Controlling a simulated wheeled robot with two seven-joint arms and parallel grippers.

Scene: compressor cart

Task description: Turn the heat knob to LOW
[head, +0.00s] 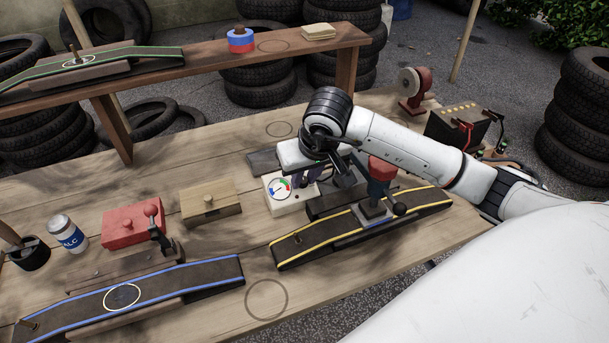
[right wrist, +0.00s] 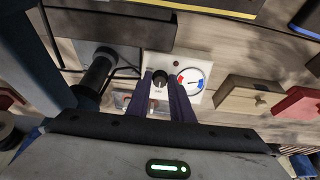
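The heat knob (right wrist: 160,78) is a small black knob on a white control box (right wrist: 157,63). Beside it on the box is a round dial with red and blue marks (right wrist: 190,79). In the head view the white box (head: 291,201) stands on the table with its dial showing, and its knob is hidden behind my right gripper (head: 308,178). In the right wrist view the two purple fingers of my right gripper (right wrist: 161,82) are parted, one on each side of the knob. Whether they touch it is not clear. My left gripper is out of view.
A wooden box (head: 210,203), a red box (head: 133,226) and a blue-edged ramp (head: 190,281) are to the left.

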